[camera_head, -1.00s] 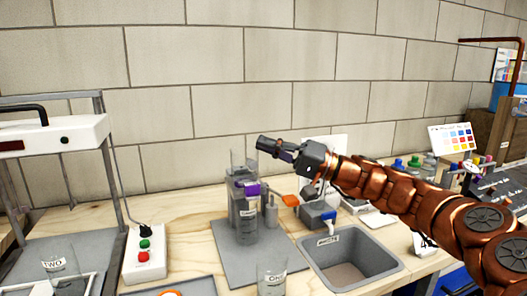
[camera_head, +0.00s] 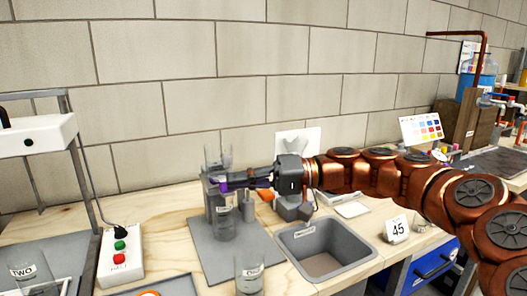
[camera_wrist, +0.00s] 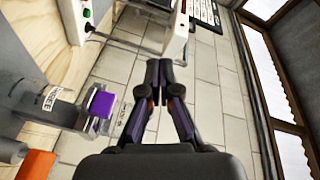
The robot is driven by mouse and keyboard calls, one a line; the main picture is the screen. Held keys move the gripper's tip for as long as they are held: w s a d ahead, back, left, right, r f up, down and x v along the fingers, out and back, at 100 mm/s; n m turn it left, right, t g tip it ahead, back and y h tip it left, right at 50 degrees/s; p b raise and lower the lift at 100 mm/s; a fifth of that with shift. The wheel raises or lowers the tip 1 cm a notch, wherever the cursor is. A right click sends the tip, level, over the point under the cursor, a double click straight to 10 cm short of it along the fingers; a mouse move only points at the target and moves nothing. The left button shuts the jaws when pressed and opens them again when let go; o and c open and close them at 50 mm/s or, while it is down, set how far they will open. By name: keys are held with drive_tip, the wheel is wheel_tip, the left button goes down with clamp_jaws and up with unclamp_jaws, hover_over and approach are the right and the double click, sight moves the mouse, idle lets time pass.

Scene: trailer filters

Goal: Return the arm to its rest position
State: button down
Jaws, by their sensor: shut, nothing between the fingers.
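My copper-coloured arm (camera_head: 385,176) reaches in from the right, stretched almost level above the bench. My gripper (camera_head: 222,179) is at its left end, in front of the grey stand with the glass cylinder (camera_head: 224,222) in the head view. Its fingers hide part of that stand. In the wrist view the fingertips of my gripper (camera_wrist: 158,70) are together with nothing between them. A purple part (camera_wrist: 101,108) and a labelled cylinder are to their left, apart from the fingers.
A grey sink (camera_head: 325,250) is set in the wooden bench below my arm. Glass beakers (camera_head: 249,272) stand at the front and left. A button box (camera_head: 120,258) and metal frame are at left. The wall space above is clear.

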drive_tip(key=s+d+f+h, duration=0.2)
drive_tip(key=s+f+h, duration=0.6)
drive_tip(key=s+f, duration=0.7)
drive_tip(key=s+d+f+m+h, duration=0.3)
drive_tip(key=s+d+f+h, duration=0.2)
drive_tip(key=s+d+f, duration=0.45)
drive_tip(key=s+d+f+m+h, duration=0.35)
drive_tip(key=s+d+h, duration=0.2)
drive_tip(key=d, duration=0.65)
wheel_tip(320, 180, up, 22)
drive_tip(key=y+p, duration=0.1)
drive_tip(key=p, duration=2)
drive_tip(key=shift+s+a+r+n, duration=0.25)
drive_tip(key=shift+s+a+n, duration=0.05)
drive_tip(key=shift+a+n, duration=0.05)
